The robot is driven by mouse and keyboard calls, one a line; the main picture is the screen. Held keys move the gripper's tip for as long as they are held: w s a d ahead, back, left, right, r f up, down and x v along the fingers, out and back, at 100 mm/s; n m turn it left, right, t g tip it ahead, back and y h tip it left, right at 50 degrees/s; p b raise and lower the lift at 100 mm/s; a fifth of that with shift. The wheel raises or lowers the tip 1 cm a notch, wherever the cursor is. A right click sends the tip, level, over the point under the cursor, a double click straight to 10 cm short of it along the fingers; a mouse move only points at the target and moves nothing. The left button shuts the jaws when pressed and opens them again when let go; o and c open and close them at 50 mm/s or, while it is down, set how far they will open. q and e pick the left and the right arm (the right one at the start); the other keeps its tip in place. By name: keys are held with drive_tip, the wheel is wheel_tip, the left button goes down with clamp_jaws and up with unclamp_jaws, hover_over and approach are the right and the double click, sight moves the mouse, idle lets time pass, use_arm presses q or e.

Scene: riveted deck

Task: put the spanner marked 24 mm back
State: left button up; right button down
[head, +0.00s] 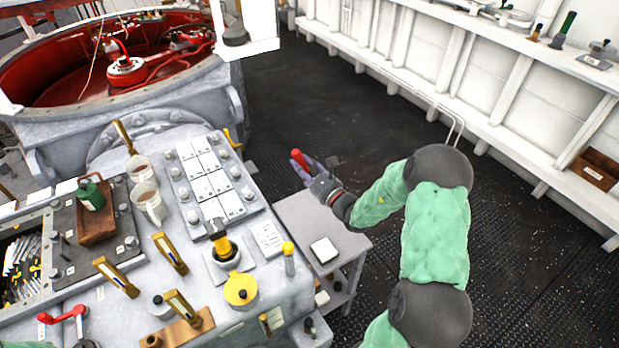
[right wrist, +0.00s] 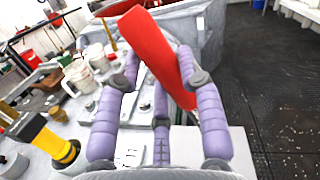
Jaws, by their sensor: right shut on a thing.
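My right gripper (head: 308,173) is shut on a long red bar-shaped thing (head: 298,158), held up off the right end of the grey worktop, over the dark deck. In the right wrist view the red thing (right wrist: 156,48) slants up and left between the purple fingers (right wrist: 160,68). I cannot read a mark on it, so I cannot tell whether it is the 24 mm spanner. No other spanner is clear to me. A panel of white plates with grey knobs (head: 212,185) lies on the worktop, left of the gripper. My left gripper is not in view.
The worktop (head: 190,240) holds mugs (head: 150,200), a green bottle in a wooden holder (head: 92,195), brass-handled tools and a yellow pot (head: 240,290). A low grey side table (head: 310,230) stands below my right arm. Open deck (head: 330,90) lies behind it.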

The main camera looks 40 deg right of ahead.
drive_tip(key=w+d+f, duration=0.1)
drive_tip(key=w+d+f+b, duration=0.1)
drive_tip(key=d, duration=0.1)
drive_tip(key=shift+w+d, duration=0.1)
drive_tip(key=shift+w, duration=0.1)
drive_tip(key=w+d+f+b, duration=0.3)
drive_tip(key=d+f+b, duration=0.1)
drive_tip(key=f, duration=0.5)
drive_tip(key=shift+d, duration=0.2)
